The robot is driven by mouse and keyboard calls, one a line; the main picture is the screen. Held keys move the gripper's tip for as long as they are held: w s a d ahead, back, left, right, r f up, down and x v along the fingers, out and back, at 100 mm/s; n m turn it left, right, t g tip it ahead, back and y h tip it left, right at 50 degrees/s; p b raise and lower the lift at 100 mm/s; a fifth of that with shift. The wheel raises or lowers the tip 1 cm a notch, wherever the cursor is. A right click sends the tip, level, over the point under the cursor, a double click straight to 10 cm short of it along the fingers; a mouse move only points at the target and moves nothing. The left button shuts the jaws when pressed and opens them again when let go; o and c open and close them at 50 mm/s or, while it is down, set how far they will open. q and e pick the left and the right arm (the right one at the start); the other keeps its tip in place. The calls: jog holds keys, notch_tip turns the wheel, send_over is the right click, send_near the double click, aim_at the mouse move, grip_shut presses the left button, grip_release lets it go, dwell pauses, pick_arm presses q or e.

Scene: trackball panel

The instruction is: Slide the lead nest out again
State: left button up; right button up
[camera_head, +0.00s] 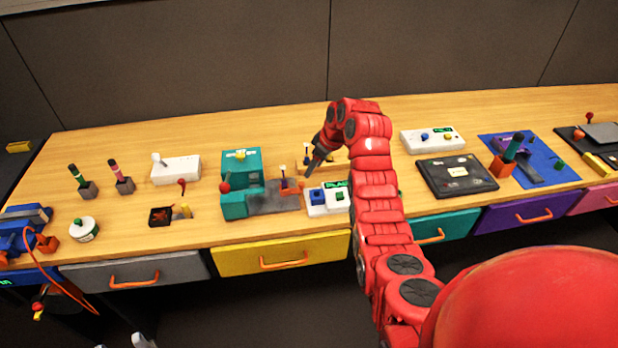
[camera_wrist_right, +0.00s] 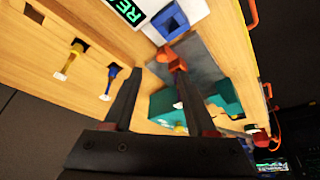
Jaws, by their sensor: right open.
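A teal fixture (camera_head: 240,162) with a grey bed (camera_head: 272,197) stands on the bench, left of my right gripper. An orange piece (camera_head: 290,187) with an upright stem sits toward the right end of the grey bed, outside the teal body; I take it for the lead nest. In the right wrist view the orange piece (camera_wrist_right: 171,57) lies near the fingertips, over the grey bed (camera_wrist_right: 200,65), with the teal fixture (camera_wrist_right: 222,98) beyond. My right gripper (camera_wrist_right: 157,74) is open, its fingers apart. In the head view it (camera_head: 317,160) hangs above the bench, just right of the orange piece. My left gripper is out of view.
A white box (camera_head: 328,199) with a blue button and green display stands right of the bed. A wooden block with blue and yellow pegs (camera_wrist_right: 75,60) is close behind. A red-knobbed lever (camera_head: 224,187) stands at the fixture's left. Bare wood lies behind.

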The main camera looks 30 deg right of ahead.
jog(key=p+v, duration=0.7)
jog(key=v, duration=0.1)
jog(key=shift+s+r, duration=0.15)
jog(key=shift+r, duration=0.2)
